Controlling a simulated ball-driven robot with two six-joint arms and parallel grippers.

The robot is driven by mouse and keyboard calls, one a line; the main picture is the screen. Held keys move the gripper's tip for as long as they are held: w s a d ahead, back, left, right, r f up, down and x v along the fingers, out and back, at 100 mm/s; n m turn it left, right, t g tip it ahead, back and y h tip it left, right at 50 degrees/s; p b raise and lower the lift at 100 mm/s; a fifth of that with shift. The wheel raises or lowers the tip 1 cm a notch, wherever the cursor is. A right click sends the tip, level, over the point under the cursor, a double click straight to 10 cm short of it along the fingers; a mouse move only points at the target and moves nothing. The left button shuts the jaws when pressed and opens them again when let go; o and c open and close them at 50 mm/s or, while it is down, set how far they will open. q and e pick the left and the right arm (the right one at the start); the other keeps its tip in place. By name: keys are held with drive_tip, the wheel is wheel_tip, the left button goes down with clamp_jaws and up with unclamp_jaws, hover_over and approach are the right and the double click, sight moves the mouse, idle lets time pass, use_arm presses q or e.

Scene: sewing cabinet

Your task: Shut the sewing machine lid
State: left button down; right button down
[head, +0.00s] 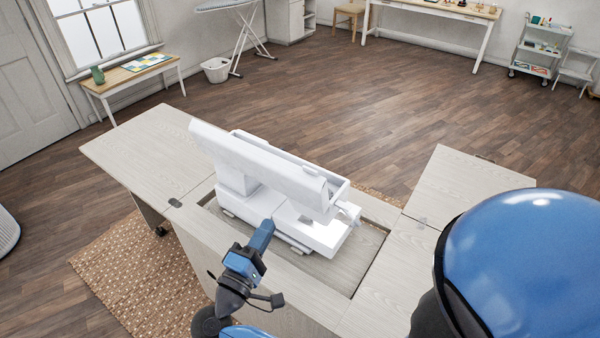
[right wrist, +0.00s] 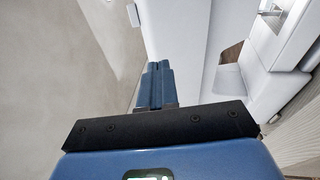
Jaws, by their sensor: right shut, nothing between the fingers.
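The white sewing machine (head: 238,180) stands in the recess of the pale wood cabinet (head: 375,300). Its long lid (head: 262,166) appears raised along the near side of the machine's top, with an open top edge showing behind it. My right gripper (head: 264,231) is shut and empty, in front of the machine's near side and below the lid. In the right wrist view its blue fingers (right wrist: 155,82) are together, with white machine surfaces (right wrist: 232,90) close on the right. Whether they touch the machine I cannot tell. My left gripper is not in view.
The cabinet's side leaves are spread out, left (head: 150,150) and right (head: 465,185), with clear tops. A woven rug (head: 125,265) lies beneath. A side table (head: 135,75), laundry basket (head: 216,70) and trolley (head: 541,48) stand well back. The wooden floor between is open.

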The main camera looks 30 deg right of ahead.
sight(301, 179)
drive_tip(key=shift+w+d+r+m+g+h+p, duration=0.45)
drive_tip(key=shift+d+r+p, duration=0.6)
drive_tip(key=shift+d, duration=0.85)
drive_tip(key=shift+w+d+r+m+g+h+p, duration=0.2)
drive_tip(key=shift+w+d+r+m+g+p, duration=0.5)
drive_tip(key=shift+d+r, duration=0.9)
drive_tip(key=shift+w+d+r+m+g+h+p, duration=0.3)
drive_tip(key=shift+d+r+p, duration=0.65)
drive_tip(key=shift+d, duration=1.2)
drive_tip(key=shift+f, duration=0.1)
drive_tip(key=shift+w, duration=0.15)
